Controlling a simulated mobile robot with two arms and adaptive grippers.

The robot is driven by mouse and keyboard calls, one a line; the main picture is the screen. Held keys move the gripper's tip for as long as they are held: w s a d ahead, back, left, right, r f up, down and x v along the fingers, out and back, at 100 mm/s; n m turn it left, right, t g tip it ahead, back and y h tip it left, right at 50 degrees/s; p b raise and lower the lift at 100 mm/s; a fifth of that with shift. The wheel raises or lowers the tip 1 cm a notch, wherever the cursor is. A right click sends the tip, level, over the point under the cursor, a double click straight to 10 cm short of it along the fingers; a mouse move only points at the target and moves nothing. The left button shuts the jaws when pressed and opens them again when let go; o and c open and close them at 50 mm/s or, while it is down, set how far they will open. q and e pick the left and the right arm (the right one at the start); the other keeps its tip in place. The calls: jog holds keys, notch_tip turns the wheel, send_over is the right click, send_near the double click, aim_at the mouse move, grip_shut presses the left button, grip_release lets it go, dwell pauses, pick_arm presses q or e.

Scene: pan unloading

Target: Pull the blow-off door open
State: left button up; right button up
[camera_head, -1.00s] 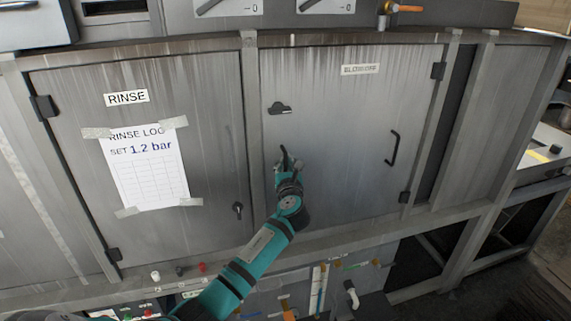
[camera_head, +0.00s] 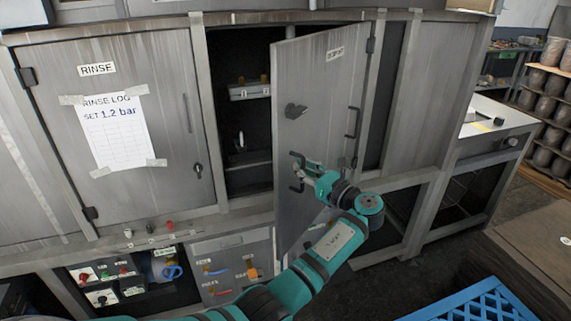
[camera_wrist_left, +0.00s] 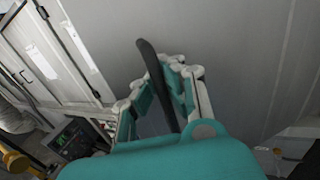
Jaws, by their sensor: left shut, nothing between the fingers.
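The blow-off door (camera_head: 318,125) is a grey metal panel hinged on its right side. It stands partly open, swung out toward me, with a dark cabinet interior (camera_head: 235,135) showing to its left. A dark handle (camera_head: 296,180) sits near its free edge; a second handle (camera_head: 353,122) is nearer the hinges. In the left wrist view the dark handle bar (camera_wrist_left: 155,75) runs along the fingers (camera_wrist_left: 160,85). My right gripper is out of view.
The rinse door (camera_head: 170,110) at left is closed, with a log sheet (camera_head: 115,132) taped on. A grey box (camera_head: 250,91) sits inside the opening. A blue crate (camera_head: 475,305) stands at the lower right. Controls and a lower panel (camera_head: 230,262) lie below the doors.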

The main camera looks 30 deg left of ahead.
pick_arm(q)
jog(key=shift+o, duration=1)
jog(key=shift+s+d+r, duration=0.1)
jog(key=shift+d+r, duration=0.05)
jog(key=shift+d, duration=0.35)
jog(key=shift+o, duration=1.2)
jog(key=shift+d+r, duration=0.1)
jog(key=shift+d, duration=0.05)
jog(key=shift+o, duration=1.1)
jog(key=a, duration=0.1)
jog(key=a+f, duration=0.1)
jog(key=a, duration=0.1)
jog(key=shift+a, duration=0.1)
jog(key=shift+d+r, duration=0.25)
jog(key=shift+d, duration=1)
jog(key=v, duration=0.9)
jog(key=shift+s, duration=0.4)
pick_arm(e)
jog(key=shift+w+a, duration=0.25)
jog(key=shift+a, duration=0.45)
pick_arm(q)
jog(key=shift+f, duration=0.1)
